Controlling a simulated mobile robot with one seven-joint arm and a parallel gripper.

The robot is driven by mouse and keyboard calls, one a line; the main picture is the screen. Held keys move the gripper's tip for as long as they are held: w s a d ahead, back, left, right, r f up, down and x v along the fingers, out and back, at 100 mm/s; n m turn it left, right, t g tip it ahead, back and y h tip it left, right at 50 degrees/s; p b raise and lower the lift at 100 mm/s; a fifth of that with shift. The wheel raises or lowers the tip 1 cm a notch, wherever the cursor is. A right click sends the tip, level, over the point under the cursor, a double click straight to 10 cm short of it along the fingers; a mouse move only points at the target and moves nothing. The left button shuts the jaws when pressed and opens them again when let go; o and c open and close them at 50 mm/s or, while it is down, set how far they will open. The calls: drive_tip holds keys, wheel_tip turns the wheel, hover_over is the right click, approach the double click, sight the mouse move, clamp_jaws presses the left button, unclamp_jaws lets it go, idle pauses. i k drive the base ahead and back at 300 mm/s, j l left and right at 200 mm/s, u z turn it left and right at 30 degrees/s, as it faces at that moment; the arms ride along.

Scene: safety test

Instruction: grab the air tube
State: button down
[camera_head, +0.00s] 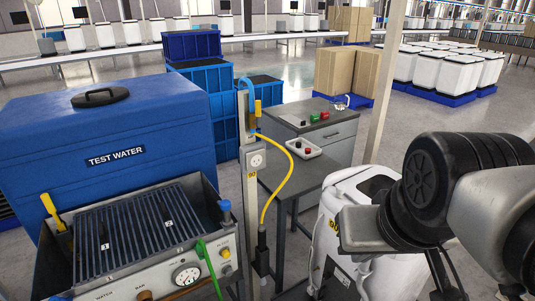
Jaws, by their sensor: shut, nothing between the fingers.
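A yellow tube (292,168) arcs out from a yellow fitting high on a grey metal post (243,130) and drops to a black connector (262,240). A short blue tube (245,84) curves at the top of the post. A green tube (210,264) hangs over the front of a grey test sink at lower left. I cannot tell for sure which tube is the air tube. My arm's dark joint and grey links fill the right side, apart from all three tubes. My gripper's fingers do not show.
The grey test sink (222,248) and the blue "TEST WATER" tank (60,135) fill the left. Blue crates (192,45) stack behind. A dark side table (300,180) and grey cabinet (335,135) stand right of the post.

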sight(262, 230)
drive_tip(key=j+u, duration=0.1)
drive_tip(key=j, duration=0.55)
drive_tip(key=k, duration=0.65)
drive_tip(key=i+j+z, duration=0.45)
drive_tip(key=i, duration=0.25)
drive_tip(key=i+j+z, duration=0.4)
drive_tip(key=i+j, duration=0.2)
drive_tip(key=j, duration=0.3)
